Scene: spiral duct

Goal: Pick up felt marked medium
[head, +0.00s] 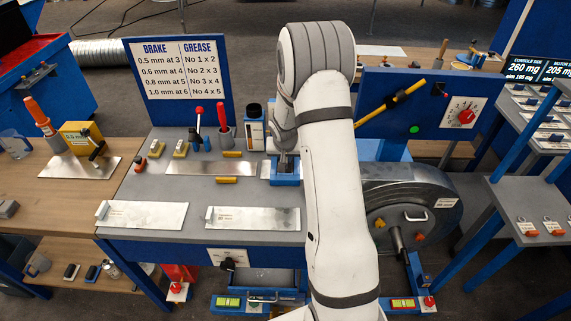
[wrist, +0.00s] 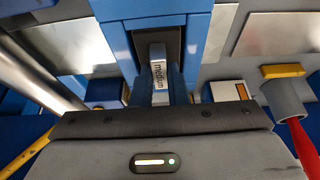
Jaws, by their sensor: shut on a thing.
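The felt marked medium (wrist: 158,68) shows in the wrist view as a small pale block with its label facing the camera. My gripper (wrist: 160,85) is shut on it. The felt is at the mouth of a dark slot in a blue holder (wrist: 196,40); I cannot tell whether it is still seated or clear of it. In the head view my gripper (head: 286,160) points down at the blue holder (head: 285,181) on the grey bench. The felt is not clearly visible there, as my gripper and arm cover it.
Metal plates (head: 142,215) lie on the bench left of the holder. A round drum (head: 410,215) and a blue panel (head: 425,105) are on the right.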

